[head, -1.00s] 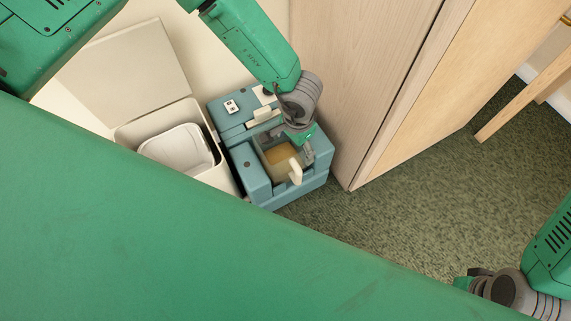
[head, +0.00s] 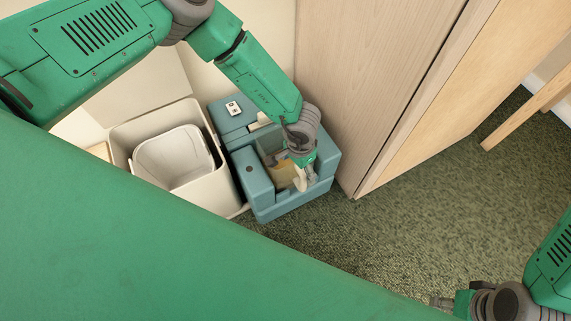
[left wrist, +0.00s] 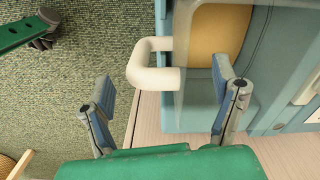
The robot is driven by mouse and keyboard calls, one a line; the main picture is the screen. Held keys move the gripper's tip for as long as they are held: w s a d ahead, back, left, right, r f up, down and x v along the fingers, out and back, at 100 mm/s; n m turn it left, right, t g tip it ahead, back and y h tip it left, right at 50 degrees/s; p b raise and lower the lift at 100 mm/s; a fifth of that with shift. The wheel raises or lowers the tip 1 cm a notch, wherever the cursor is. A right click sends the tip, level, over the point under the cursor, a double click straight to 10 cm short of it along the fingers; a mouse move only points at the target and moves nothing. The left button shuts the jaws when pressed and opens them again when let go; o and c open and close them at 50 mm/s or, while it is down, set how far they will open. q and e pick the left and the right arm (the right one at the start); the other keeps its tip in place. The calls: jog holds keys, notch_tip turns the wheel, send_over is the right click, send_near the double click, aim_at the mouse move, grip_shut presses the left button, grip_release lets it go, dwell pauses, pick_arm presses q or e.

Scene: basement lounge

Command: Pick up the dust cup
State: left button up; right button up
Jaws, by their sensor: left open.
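The dust cup (head: 281,173), a see-through cup with tan contents and a cream loop handle, sits in the recess of a blue station (head: 258,188). In the left wrist view the cup (left wrist: 217,30) is at the top, with its handle (left wrist: 152,78) sticking out to the left. My left gripper (head: 312,177) is at the handle, covering part of the cup. In the left wrist view its open fingers (left wrist: 163,84) lie to either side of the handle's lower arm; contact is not visible. My right gripper (head: 446,302) is far off at lower right, its jaws unclear.
An open white bin (head: 222,190) with a pale inner tub (head: 172,157) stands left of the station. A wooden cabinet (head: 375,80) rises close behind and right of the station. Green carpet (head: 420,215) is clear to the right. A wooden leg (head: 525,105) stands farther right.

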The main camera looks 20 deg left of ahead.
pick_arm(q)
jog(key=shift+f, duration=0.95)
jog(key=shift+d+f+b, duration=0.25)
jog(key=shift+f+b, duration=0.1)
jog(key=shift+d+r, duration=0.1)
jog(key=shift+d, duration=0.15)
jog(key=shift+a, duration=0.1)
jog(key=c, duration=0.9)
jog(key=shift+a, duration=0.1)
jog(key=c, duration=0.4)
jog(key=shift+a, duration=0.2)
pick_arm(e)
jog(key=shift+d+f, duration=0.2)
jog(key=shift+f, duration=0.4)
pick_arm(q)
jog(key=shift+d, duration=0.1)
